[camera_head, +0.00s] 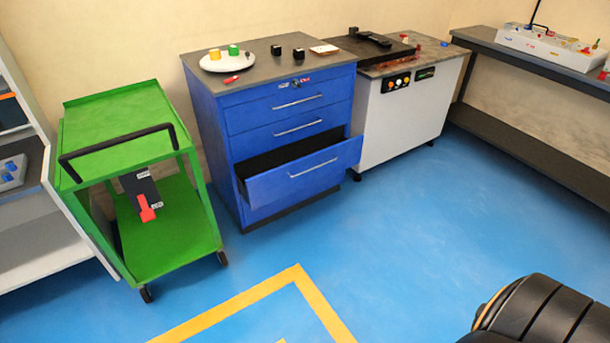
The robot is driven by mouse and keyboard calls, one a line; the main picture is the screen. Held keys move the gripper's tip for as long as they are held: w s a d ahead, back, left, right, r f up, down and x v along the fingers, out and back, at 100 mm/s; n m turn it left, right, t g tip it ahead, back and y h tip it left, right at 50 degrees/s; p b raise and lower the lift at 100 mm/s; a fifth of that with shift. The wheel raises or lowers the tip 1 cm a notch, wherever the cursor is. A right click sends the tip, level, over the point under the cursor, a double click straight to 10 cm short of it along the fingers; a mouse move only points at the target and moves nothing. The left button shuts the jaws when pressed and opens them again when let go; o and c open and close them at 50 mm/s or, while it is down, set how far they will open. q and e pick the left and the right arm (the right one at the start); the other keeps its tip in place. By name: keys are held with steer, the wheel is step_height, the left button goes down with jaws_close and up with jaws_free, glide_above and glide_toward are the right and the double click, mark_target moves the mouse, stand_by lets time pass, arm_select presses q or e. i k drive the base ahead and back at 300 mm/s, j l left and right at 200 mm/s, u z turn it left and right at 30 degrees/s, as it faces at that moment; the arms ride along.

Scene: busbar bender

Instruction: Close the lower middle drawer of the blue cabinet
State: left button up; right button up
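The blue cabinet (219,135) stands against the wall in the middle of the head view. Neither of my grippers is in view, so nothing of mine is seen touching the drawer.
A green cart (120,132) with a black handle stands left of the cabinet. A white machine (405,115) stands close on its right. A dark workbench (535,65) lines the right wall. Blue floor (400,220) in front is clear; a dark ribbed shape (545,315) fills the lower right corner.

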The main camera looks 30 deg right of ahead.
mark_target(258, 191)
steer(key=i+l+z, duration=0.1)
steer(key=i+l, duration=0.65)
